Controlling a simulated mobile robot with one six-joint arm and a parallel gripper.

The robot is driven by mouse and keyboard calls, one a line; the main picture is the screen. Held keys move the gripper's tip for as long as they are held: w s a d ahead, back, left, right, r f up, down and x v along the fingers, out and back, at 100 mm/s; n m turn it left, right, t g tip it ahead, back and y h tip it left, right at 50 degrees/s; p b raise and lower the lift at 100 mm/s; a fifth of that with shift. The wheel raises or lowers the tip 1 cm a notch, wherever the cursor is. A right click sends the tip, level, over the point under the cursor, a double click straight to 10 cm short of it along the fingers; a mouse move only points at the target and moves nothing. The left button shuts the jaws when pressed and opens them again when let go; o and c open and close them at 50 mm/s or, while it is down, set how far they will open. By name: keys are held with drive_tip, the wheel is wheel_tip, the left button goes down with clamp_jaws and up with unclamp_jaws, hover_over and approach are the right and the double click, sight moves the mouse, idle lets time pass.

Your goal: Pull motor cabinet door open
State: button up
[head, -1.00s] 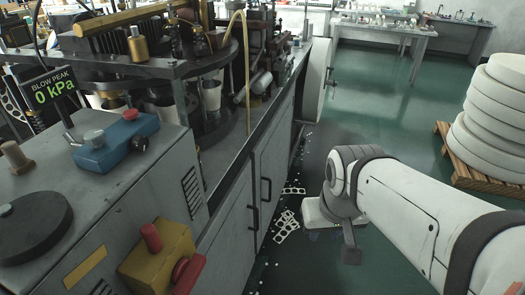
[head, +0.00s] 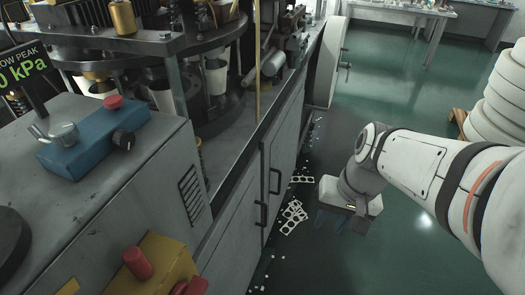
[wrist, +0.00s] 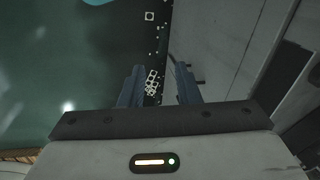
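The grey cabinet under the machine has a near door (head: 231,232) and a far door (head: 285,150), both looking closed. Each has a dark bar handle by the seam between them: the near handle (head: 261,213) and the far handle (head: 275,181). I cannot tell which door is the motor cabinet's. My gripper (head: 331,224) is in the aisle right of the doors, apart from both handles. In the wrist view, its fingers (wrist: 160,86) are spread with nothing held. The cabinet front (wrist: 225,50) fills the right side there, with a dark handle beside the right finger.
White scrap sheets with holes (head: 292,214) and small bits lie on the floor by the cabinet. A red and yellow control box (head: 160,262) juts out at the near corner. A stack of white rolls (head: 497,110) stands at right. The green aisle floor is mostly clear.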

drive_tip(key=w+a+f+m+g+y+b, duration=0.1)
drive_tip(key=a+f+m+y+b, duration=0.25)
drive_tip(key=f, duration=0.35)
drive_tip(key=w+a+f+m+g+y+b, duration=0.25)
drive_tip(key=a+f+b, duration=0.2)
drive_tip(key=f, duration=0.25)
drive_tip(key=m+t+y+b, duration=0.7)
drive_tip(key=m+t+b, duration=0.5)
drive_tip(key=m+b, duration=0.5)
approach(266, 214)
drive_tip(key=w+a+f, duration=0.2)
drive_tip(key=w+a, duration=0.1)
drive_tip(key=shift+n, duration=0.4)
drive_tip(key=b+x, duration=0.2)
drive_tip(key=x, duration=0.4)
drive_tip(key=shift+a+r, duration=0.15)
drive_tip(key=shift+a, duration=0.2)
clamp_jaws()
drive_tip(key=shift+d, duration=0.1)
